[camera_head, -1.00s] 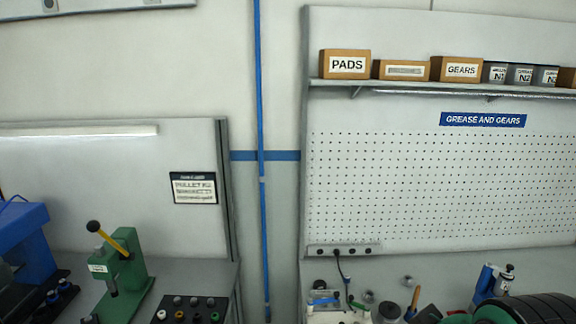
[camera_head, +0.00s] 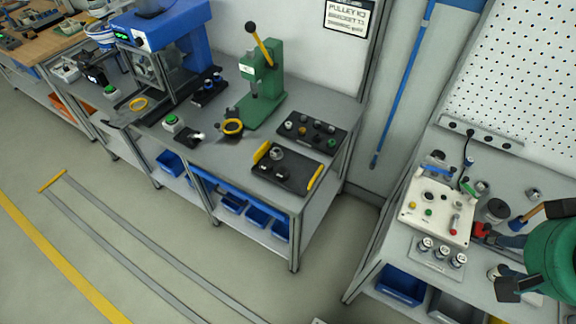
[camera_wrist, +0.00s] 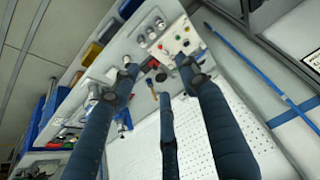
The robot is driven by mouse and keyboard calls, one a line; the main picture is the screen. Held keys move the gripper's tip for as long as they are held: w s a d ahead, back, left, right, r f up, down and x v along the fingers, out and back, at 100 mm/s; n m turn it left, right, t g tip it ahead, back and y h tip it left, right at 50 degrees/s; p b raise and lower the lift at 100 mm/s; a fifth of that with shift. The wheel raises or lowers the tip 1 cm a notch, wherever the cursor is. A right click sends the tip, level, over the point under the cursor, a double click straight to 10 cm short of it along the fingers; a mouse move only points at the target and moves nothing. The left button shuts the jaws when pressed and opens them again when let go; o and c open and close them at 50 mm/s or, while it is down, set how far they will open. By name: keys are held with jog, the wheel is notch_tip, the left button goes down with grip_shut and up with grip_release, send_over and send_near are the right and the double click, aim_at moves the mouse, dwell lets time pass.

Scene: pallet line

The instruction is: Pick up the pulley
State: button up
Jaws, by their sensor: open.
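I cannot tell for certain which part is the pulley. A small grey round part (camera_head: 276,153) on a black tray with yellow handles (camera_head: 287,172) may be it; the tray lies at the front of the left bench. My gripper is at the right edge of the head view, over the right bench and away from these parts. In the wrist view its dark blue fingers (camera_wrist: 160,76) are spread and empty.
A green lever press (camera_head: 264,75), a blue machine (camera_head: 172,45) and a black tray of knobs (camera_head: 311,130) stand on the left bench. A white panel with buttons (camera_head: 437,210) is on the right bench (camera_head: 398,240). A gap separates the benches; the floor in front is clear.

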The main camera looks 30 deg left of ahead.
jog(key=w+a+g+y, duration=0.1)
jog(key=w+a+g, duration=0.1)
jog(key=w+a, duration=1)
jog(key=w+a+f+g, duration=0.1)
jog(key=w+a+f, duration=0.2)
jog(key=w+a, duration=0.35)
jog(key=w+a+f, duration=0.2)
jog(key=w+a, duration=0.3)
jog(key=a, duration=0.3)
jog(key=g+h, duration=0.1)
jog(key=g, duration=0.2)
send_over(283, 172)
notch_tip(283, 172, down, 24)
jog(key=shift+f, duration=0.15)
jog(key=shift+a, duration=0.1)
jog(key=shift+f+b, duration=0.3)
jog(key=shift+f, duration=4)
